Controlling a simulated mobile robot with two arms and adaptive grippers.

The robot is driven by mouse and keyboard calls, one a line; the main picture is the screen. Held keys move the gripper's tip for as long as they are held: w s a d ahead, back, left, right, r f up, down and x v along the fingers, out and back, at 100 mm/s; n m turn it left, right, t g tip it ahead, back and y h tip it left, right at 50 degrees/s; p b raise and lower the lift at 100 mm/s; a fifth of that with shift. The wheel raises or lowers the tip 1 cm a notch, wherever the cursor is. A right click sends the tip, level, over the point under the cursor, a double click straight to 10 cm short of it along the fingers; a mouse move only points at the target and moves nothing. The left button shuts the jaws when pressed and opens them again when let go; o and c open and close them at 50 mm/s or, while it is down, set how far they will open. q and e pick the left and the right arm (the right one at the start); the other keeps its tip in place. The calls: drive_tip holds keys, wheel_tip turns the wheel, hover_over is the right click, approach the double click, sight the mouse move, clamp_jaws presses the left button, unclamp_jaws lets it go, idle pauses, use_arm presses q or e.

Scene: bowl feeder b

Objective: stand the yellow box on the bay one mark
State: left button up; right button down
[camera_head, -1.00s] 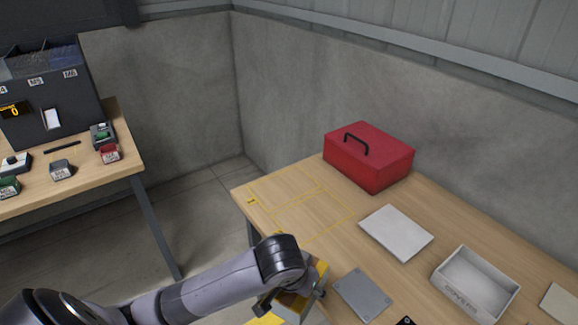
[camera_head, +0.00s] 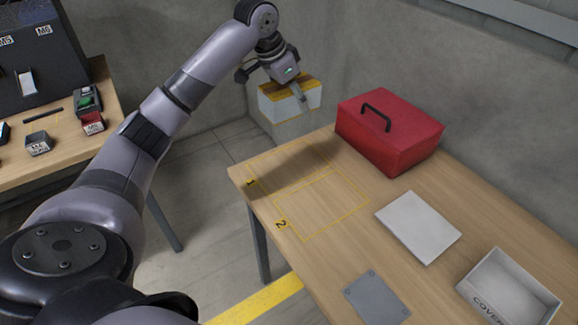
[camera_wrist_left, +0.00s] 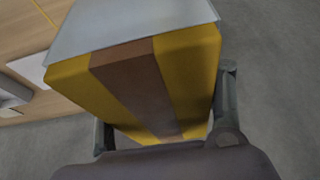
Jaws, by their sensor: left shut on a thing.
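The yellow box (camera_head: 290,101) has a yellow top with a brown band and pale sides. My left gripper (camera_head: 291,86) is shut on it and holds it in the air, beyond the table's far left corner. In the left wrist view the box (camera_wrist_left: 197,65) fills the middle between the two fingers of the gripper (camera_wrist_left: 165,118). The bay one mark (camera_head: 250,184) is a yellow "1" beside a yellow outline on the table's far left end. A shadow lies over that bay, and it holds no object. My right gripper is not in view.
A red toolbox (camera_head: 392,135) stands right of the bays. The bay two outline (camera_head: 305,238) lies nearer and is empty. A white plate (camera_head: 418,226), a grey plate (camera_head: 376,297) and an open white tray (camera_head: 512,292) lie further along the table (camera_head: 330,262).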

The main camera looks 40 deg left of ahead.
use_arm(q)
drive_tip(key=shift+w+a+f, duration=0.1)
drive_tip(key=shift+a, duration=0.05)
wheel_tip(320, 180, down, 3)
drive_tip(key=shift+f, duration=0.2)
hover_over(296, 162)
drive_tip(key=s, duration=0.1)
drive_tip(key=f, duration=1.1)
drive_tip(key=shift+a, duration=0.3)
drive_tip(key=shift+f, duration=2.45)
drive_tip(key=o, duration=1.8)
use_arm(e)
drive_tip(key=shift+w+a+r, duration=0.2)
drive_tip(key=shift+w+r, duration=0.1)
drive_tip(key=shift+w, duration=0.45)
use_arm(q)
drive_tip(key=v, duration=1.2)
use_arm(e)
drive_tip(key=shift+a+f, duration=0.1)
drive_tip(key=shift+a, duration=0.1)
use_arm(q)
drive_tip(key=shift+f, duration=0.1)
